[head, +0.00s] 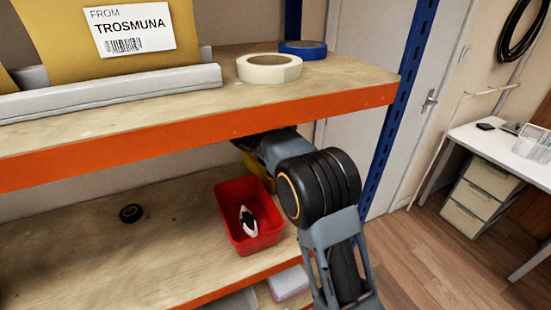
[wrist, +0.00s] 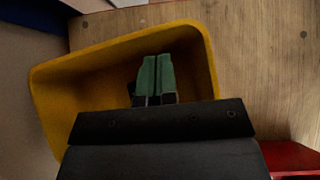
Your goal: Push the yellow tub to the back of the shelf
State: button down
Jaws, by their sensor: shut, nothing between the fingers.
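The yellow tub (wrist: 52,105) fills much of the wrist view, with its rim and inside showing. In the head view only a small part of the tub (head: 262,168) shows, behind the red tub and partly hidden by my arm and the upper shelf edge. It is on the lower shelf (head: 75,245). My gripper (wrist: 155,78) is shut and empty, and its green-tipped fingers appear over or in the tub's opening, close to its upper wall in the wrist view. I cannot tell whether they touch the tub. The fingertips are hidden in the head view.
A red tub (head: 236,200) with a black-and-white object (head: 248,222) stands in front of the yellow tub. A black roll (head: 131,213) lies to the left, with bare board around it. The upper shelf's orange edge (head: 200,135) hangs above, and a blue post (head: 390,120) stands right.

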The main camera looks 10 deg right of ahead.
jog(key=shift+w+d, duration=0.25)
jog(key=shift+d, duration=0.65)
jog(key=d+p, duration=0.2)
jog(key=shift+w+d+r, duration=0.15)
jog(key=shift+w+d, duration=0.15)
jog(key=shift+d, duration=0.05)
jog(key=shift+w+d, duration=0.1)
jog(key=shift+d, duration=0.05)
jog(key=shift+f, duration=0.2)
jog(key=v, duration=0.7)
jog(key=shift+a+r+b, duration=0.2)
jog(key=shift+a+b, duration=0.15)
jog(key=shift+d, duration=0.1)
